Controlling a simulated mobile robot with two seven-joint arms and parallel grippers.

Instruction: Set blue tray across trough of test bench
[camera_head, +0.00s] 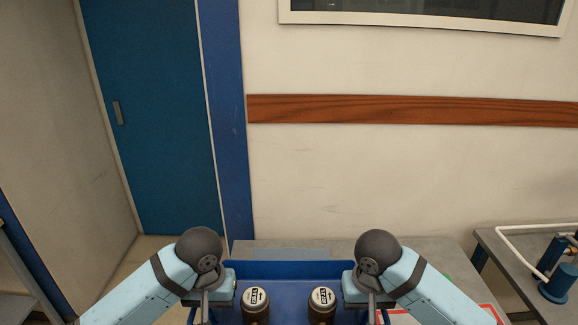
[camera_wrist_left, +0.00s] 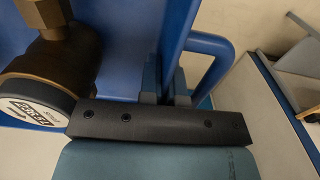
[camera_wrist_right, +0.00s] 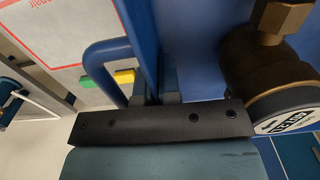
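The blue tray (camera_head: 289,278) is at the bottom centre of the head view, between my two grippers. It holds brass water meters with white-topped lids, a left one (camera_head: 255,302) and a right one (camera_head: 321,303). My left gripper (camera_wrist_left: 166,88) has its fingers on either side of the tray's side, close to a blue loop handle (camera_wrist_left: 222,58). My right gripper (camera_wrist_right: 156,88) is placed the same way at the opposite side, close to the other handle (camera_wrist_right: 92,62). Both look shut on the tray. The tray's near part and underside are out of view.
A grey table (camera_head: 420,262) lies under and behind the tray, with a red-bordered marking (camera_wrist_right: 65,25) and yellow (camera_wrist_right: 123,76) and green (camera_wrist_right: 88,82) blocks. A separate grey bench (camera_head: 510,265) at right carries white pipe and blue cylinders (camera_head: 557,283). A wall stands behind.

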